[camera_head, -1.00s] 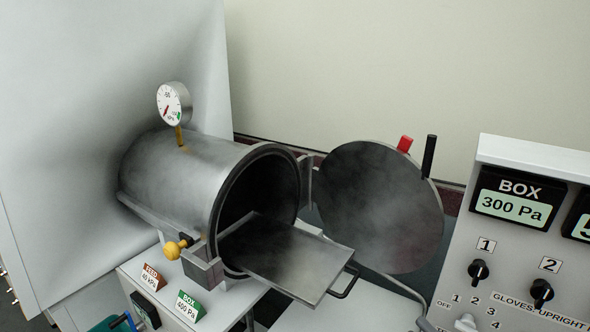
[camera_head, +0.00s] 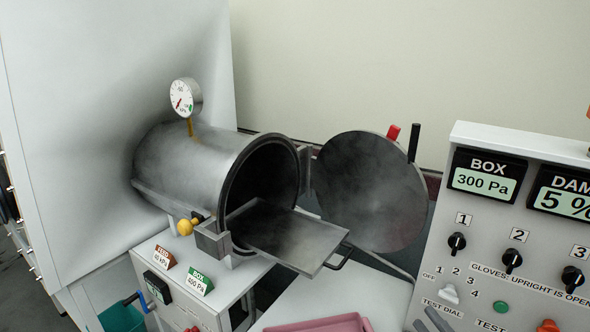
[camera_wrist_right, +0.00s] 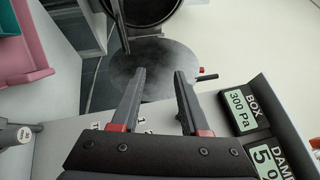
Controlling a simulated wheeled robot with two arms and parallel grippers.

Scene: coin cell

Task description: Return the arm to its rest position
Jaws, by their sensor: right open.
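My right gripper (camera_wrist_right: 158,78) is open and empty in the right wrist view, its two dark fingers apart with red parts at their bases. In the head view, only dark finger tips (camera_head: 431,319) show at the bottom edge, in front of the control panel. My left gripper is not in view. The steel chamber (camera_head: 205,165) stands with its round door (camera_head: 372,190) swung open to the right. Its flat tray (camera_head: 290,240) sticks out of the opening and looks empty.
The control panel (camera_head: 450,225) with knobs and displays fills the right side. A pink tray (camera_head: 320,325) lies at the bottom. A dial gauge (camera_head: 183,98) stands on the chamber. A yellow-knobbed latch (camera_head: 186,227) sits by its mouth. A white surface is clear between.

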